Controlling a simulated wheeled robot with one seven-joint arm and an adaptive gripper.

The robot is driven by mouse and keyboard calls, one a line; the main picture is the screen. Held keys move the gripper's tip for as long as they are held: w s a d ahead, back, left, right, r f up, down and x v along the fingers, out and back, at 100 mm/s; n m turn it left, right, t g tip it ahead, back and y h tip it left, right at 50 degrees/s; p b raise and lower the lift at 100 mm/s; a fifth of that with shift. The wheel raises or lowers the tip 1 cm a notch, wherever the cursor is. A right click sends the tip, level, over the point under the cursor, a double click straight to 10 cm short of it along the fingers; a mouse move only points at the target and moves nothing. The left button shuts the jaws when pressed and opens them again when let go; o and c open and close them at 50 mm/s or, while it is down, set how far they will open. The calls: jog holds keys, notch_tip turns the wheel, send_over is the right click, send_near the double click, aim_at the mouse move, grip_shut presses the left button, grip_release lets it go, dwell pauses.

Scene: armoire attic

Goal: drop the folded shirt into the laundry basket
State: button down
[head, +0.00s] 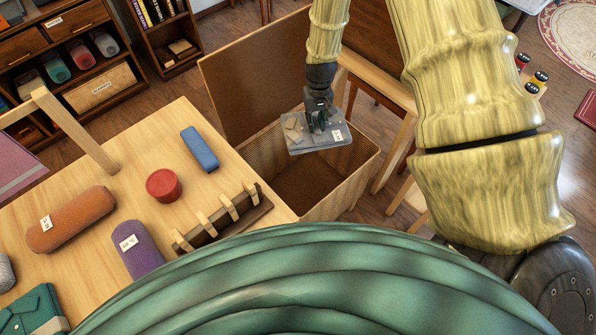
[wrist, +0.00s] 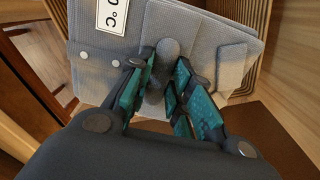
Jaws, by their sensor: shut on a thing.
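The folded shirt (head: 306,146) is a flat grey bundle with a white tag, and it hangs from my gripper (head: 321,112). In the wrist view the shirt (wrist: 205,45) shows grey cloth with buttons and a white label, and a rounded grey grip piece sits between the teal fingers of my gripper (wrist: 163,88). The laundry basket (head: 350,180) is an open woven box with its lid (head: 255,75) raised at the back. The shirt is held over the basket's opening, and part of the basket interior is hidden behind it.
Wooden furniture (head: 395,140) stands close on the right.

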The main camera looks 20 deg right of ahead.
aim_at(316, 133)
jog(key=shift+w, duration=0.2)
jog(key=shift+s+d+f+b, duration=0.1)
jog(key=shift+s+f+b, duration=0.2)
jog(key=shift+s+b, duration=0.3)
jog(key=shift+f+b, duration=0.35)
jog(key=f, duration=0.1)
jog(key=w+f+b, duration=0.1)
jog(key=shift+f, duration=0.4)
jog(key=shift+s+f+b, duration=0.2)
jog(key=shift+f+b, duration=0.4)
jog(key=shift+b, duration=0.25)
jog(key=shift+w+f, duration=0.1)
jog(key=shift+f, duration=0.05)
jog(key=c, duration=1.2)
grip_release()
jog(key=shift+r, duration=0.2)
